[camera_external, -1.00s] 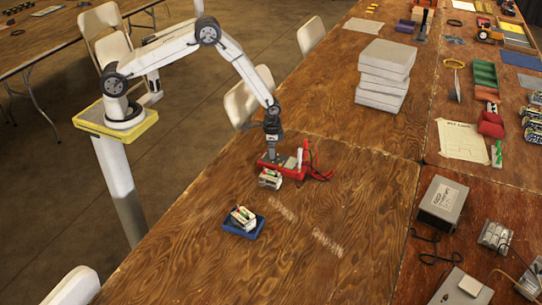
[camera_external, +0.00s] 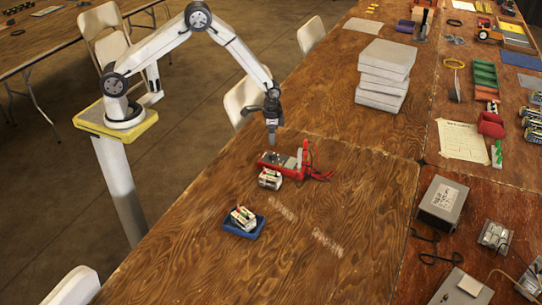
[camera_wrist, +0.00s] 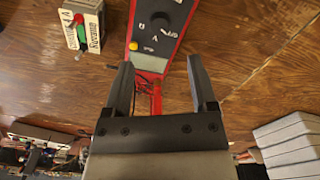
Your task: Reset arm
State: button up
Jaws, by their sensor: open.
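My gripper (camera_external: 271,137) is open and empty, above the far end of a red multimeter (camera_external: 280,161) on the wooden table. In the wrist view my gripper (camera_wrist: 165,85) shows its two fingers apart, with the red multimeter (camera_wrist: 158,28) on the table beyond them. A white battery pack (camera_external: 270,179) lies just in front of the multimeter; it also shows in the wrist view (camera_wrist: 83,24) with a red and green part on it. Another battery pack (camera_external: 243,216) sits in a blue tray (camera_external: 246,231) nearer the front.
Red leads (camera_external: 320,174) lie at the multimeter's right. A stack of grey boxes (camera_external: 384,72) stands at the back. A grey metal box (camera_external: 442,201) and tools are on the right. The table's middle front is clear.

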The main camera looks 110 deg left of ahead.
jog(key=s+d+r+m+t, duration=0.1)
jog(key=d+r, duration=0.4)
jog(key=d, duration=0.3)
jog(key=d+r+m, duration=0.1)
jog(key=d+r, duration=0.4)
jog(key=d, duration=0.3)
jog(key=s+d+r+m+t, duration=0.1)
jog(key=s+d+r, duration=0.4)
jog(key=s+d, duration=0.5)
jog(key=shift+s+d+m+t, duration=0.25)
jog(key=shift+d+m, duration=0.55)
jog(key=shift+d, duration=0.45)
